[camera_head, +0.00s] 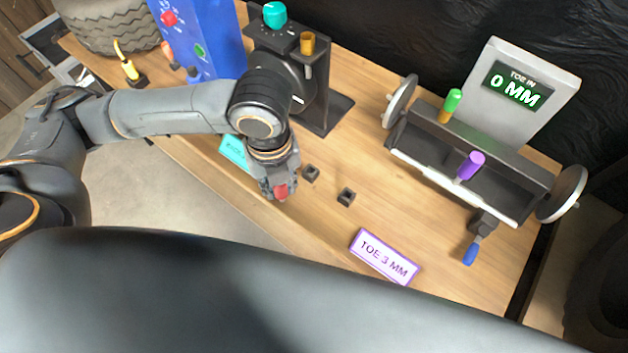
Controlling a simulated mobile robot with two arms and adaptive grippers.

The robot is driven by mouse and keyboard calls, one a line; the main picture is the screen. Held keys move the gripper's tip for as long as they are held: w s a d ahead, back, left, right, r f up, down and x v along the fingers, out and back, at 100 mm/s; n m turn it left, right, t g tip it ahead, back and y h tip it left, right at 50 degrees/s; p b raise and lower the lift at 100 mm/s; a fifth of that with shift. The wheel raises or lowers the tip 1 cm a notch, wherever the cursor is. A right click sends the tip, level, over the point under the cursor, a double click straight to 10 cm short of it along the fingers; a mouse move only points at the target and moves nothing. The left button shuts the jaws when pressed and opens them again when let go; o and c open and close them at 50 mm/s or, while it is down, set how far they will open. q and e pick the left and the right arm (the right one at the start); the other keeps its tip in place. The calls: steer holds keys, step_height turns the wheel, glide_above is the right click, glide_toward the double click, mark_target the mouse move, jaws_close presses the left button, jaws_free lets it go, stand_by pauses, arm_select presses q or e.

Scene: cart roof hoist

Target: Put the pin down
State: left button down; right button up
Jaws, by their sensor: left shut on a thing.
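My left gripper (279,188) reaches in from the left over the front part of the wooden bench. It is shut on the pin, whose red end (281,191) shows at the fingertips. The rest of the pin is hidden by the fingers. Two small dark square holders (311,172) and (346,196) sit on the bench just right of the gripper. I cannot tell whether the pin touches the bench. My right gripper is not in view.
The wooden bench (420,245) carries a purple-edged "TOE 3 MM" card (384,257), a teal card (235,151) partly behind my arm, and a toe fixture (455,175) with coloured handles. A display (518,88) reads 0 MM. A blue box (205,40) stands upper left.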

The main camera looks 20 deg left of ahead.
arm_select(q)
steer(key=w+f, duration=0.4)
steer(key=w+d+f+p, duration=0.1)
steer(key=w+f, duration=0.3)
steer(key=w, duration=0.1)
steer(key=w+f, duration=0.4)
steer(key=f, duration=0.1)
steer(key=shift+w+d+p, duration=0.2)
steer(key=shift+w+p, duration=0.1)
steer(key=shift+p, duration=0.1)
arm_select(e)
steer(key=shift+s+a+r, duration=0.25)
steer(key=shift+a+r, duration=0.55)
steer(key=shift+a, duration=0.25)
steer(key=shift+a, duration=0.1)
arm_select(q)
steer(key=c, duration=1.1)
jaws_free()
steer(key=shift+f, duration=0.1)
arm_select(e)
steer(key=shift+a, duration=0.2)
